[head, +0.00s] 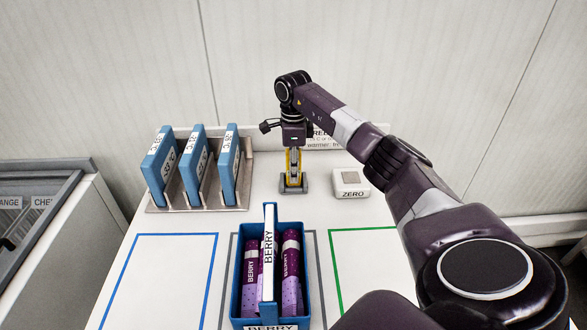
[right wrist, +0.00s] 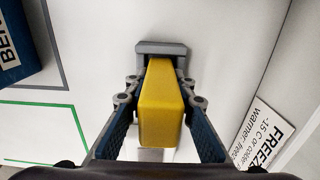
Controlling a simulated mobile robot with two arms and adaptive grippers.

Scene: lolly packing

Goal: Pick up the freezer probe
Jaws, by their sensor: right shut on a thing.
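The freezer probe (right wrist: 162,108) shows in the right wrist view as a yellow block between the two fingers of my right gripper (right wrist: 160,88). A grey holder (right wrist: 160,48) sits at its far end. In the head view my right gripper (head: 293,172) points down at the back of the white table, shut on the yellow probe just above the grey holder (head: 293,188). I cannot tell whether the probe still sits in the holder. My left gripper is in neither view.
A white ZERO block (head: 350,183) stands just right of the holder. Several blue plates (head: 197,165) stand in a rack (head: 150,207) at left. A blue BERRY crate (head: 240,300) with purple lollies is in front. Blue and green outlines mark bare table.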

